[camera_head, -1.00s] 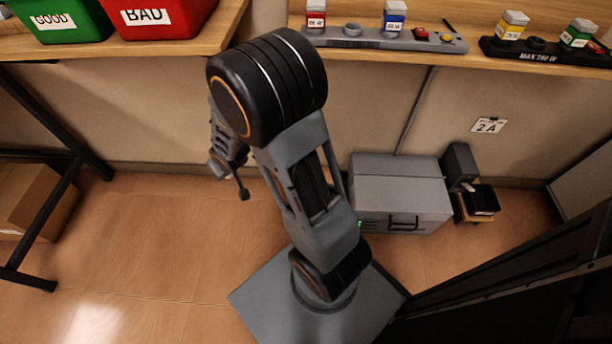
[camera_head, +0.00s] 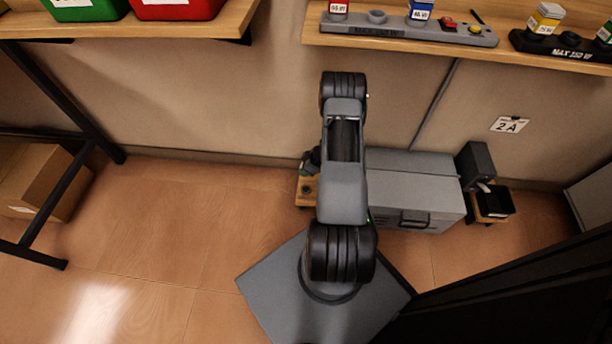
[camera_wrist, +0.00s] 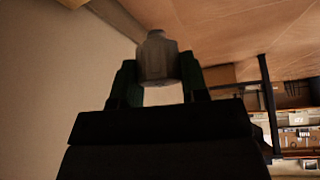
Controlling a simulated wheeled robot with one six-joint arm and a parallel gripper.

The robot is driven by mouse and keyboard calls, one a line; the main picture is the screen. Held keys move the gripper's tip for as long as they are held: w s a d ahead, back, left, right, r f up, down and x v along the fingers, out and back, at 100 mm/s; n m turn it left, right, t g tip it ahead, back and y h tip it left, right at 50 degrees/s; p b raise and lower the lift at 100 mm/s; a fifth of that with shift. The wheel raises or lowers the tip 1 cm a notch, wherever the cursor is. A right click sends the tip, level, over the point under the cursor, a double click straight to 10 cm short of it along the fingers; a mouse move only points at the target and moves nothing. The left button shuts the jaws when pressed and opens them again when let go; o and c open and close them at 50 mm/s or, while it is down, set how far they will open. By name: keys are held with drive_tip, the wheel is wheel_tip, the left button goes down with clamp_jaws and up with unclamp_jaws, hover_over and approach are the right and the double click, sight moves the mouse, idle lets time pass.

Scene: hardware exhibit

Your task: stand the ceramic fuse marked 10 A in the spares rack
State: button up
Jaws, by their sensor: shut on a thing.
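In the wrist view my gripper (camera_wrist: 157,80) is shut on a pale grey, stepped ceramic piece (camera_wrist: 156,52), which shows between the dark fingers. No 10 A mark can be read on it, so I cannot tell that it is that fuse. In the head view the gripper is mostly hidden behind my arm; only a small dark part of the arm's end shows at its left. I cannot make out a spares rack with certainty. A small wooden block (camera_head: 305,194) stands low by the wall, just below that part, partly covered by my arm.
A grey metal case (camera_head: 418,190) stands right of my arm, with a dark box and black tray (camera_head: 494,203) beyond. A shelf above carries a grey holder strip (camera_head: 400,32) and a black strip (camera_head: 560,46) with labelled blocks.

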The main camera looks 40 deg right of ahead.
drive_tip(key=f+n, duration=0.1)
drive_tip(key=s+f+n+y, duration=0.1)
drive_tip(key=shift+f+n+g, duration=0.15)
drive_tip(key=shift+n+g, duration=0.15)
drive_tip(key=shift+g, duration=0.1)
drive_tip(key=shift+n+g+y, duration=0.4)
drive_tip(key=shift+n, duration=0.5)
drive_tip(key=f+b, duration=0.3)
drive_tip(key=a+f+b, duration=0.1)
drive_tip(key=f, duration=0.1)
drive_tip(key=shift+s, duration=0.35)
drive_tip(key=shift+f+b, duration=0.45)
drive_tip(key=shift+b, duration=0.05)
drive_tip(key=shift+d+f+b, duration=0.1)
drive_tip(key=shift+f+b, duration=0.4)
drive_tip(key=shift+f, duration=0.7)
idle(1.7)
drive_tip(key=o, duration=1.5)
drive_tip(key=shift+c, duration=0.2)
drive_tip(key=shift+r, duration=0.15)
wheel_tip(320, 180, up, 7)
drive_tip(key=p, duration=0.6)
